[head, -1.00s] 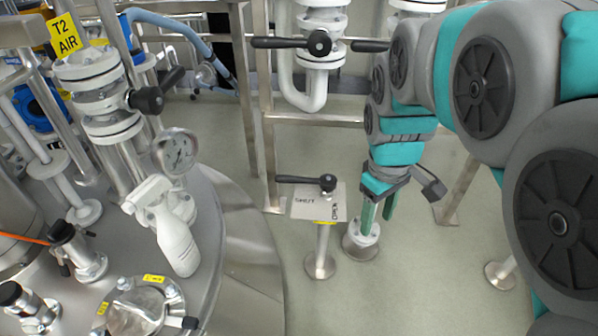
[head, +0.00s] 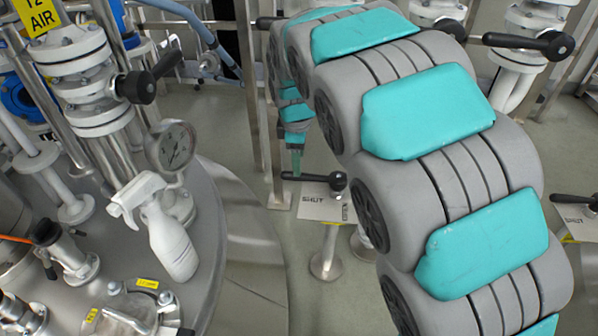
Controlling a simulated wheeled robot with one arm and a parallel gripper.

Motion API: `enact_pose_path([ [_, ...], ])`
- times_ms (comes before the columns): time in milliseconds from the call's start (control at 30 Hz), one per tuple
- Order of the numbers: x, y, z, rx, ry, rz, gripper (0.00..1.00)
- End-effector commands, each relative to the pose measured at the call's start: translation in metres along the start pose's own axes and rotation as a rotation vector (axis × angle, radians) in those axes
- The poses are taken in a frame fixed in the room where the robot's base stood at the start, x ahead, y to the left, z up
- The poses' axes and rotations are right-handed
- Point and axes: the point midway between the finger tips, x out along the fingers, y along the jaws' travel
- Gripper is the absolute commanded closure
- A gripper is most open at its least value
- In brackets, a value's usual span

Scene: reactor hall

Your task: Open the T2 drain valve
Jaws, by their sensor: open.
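A valve with a black lever (head: 312,178) stands on a post near the middle of the head view. Its pale plate (head: 318,208) reads SHUT, with a second word at the right edge that I cannot read clearly now. The lever points left from its hub. No drain label is legible on it. My gripper (head: 296,161) points down just behind the lever's left end. It is open, with nothing seen between its fingers. Whether a finger touches the lever cannot be told.
A second lever valve (head: 577,218), also marked SHUT, stands at the right edge. The steel vessel top on the left carries a white spray bottle (head: 168,236), a gauge (head: 172,147) and a pipe with the T2 AIR tag (head: 37,12). Steel rails and pipes stand behind.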

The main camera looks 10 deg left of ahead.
Motion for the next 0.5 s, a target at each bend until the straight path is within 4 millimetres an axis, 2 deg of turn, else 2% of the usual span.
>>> enact_pose_path([
  [300,0.047,-0.001,0.001,0.002,-0.002,-0.003,0.42],
  [500,0.058,-0.001,0.001,0.003,0.0,-0.001,0.42],
])
